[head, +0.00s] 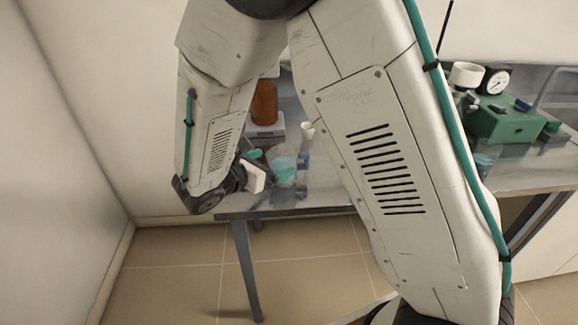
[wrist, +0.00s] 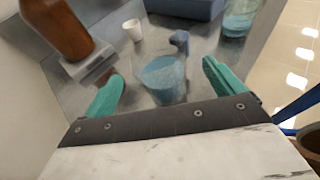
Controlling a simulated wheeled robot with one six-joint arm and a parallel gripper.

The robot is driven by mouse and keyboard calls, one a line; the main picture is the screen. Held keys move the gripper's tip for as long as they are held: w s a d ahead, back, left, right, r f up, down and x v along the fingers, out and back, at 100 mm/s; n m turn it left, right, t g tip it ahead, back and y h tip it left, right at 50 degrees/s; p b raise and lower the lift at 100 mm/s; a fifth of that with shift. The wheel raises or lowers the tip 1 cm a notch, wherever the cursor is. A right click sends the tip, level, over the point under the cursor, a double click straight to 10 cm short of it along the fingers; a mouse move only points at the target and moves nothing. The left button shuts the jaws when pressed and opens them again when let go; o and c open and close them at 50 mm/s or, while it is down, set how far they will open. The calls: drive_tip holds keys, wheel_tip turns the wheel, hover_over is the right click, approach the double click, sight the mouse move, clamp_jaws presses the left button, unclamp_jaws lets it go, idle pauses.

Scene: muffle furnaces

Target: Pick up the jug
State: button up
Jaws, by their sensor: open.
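The jug (wrist: 165,82) looks like a see-through blue vessel with a round top. In the wrist view it stands on the grey metal table between my gripper's fingers, with space on both sides. In the head view the jug (head: 285,177) is near the table's front edge, partly hidden by my gripper. My gripper (wrist: 163,71) is open, with two teal fingers on either side of the jug in the picture. The fingers do not appear to touch it. I cannot tell how far it lies between them in depth.
A brown bottle (wrist: 58,28) stands on a scale (wrist: 92,68). A small white cup (wrist: 133,30), a small blue object (wrist: 180,41) and a clear bluish vessel (wrist: 238,20) stand beyond the jug. A green machine with a gauge (head: 500,120) is at the right.

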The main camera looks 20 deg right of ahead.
sight(289, 166)
drive_tip(key=x, duration=0.4)
drive_tip(key=shift+w+d+f, duration=0.2)
drive_tip(key=shift+d, duration=0.05)
drive_tip(key=c, duration=1.6)
drive_tip(key=shift+r, duration=0.15)
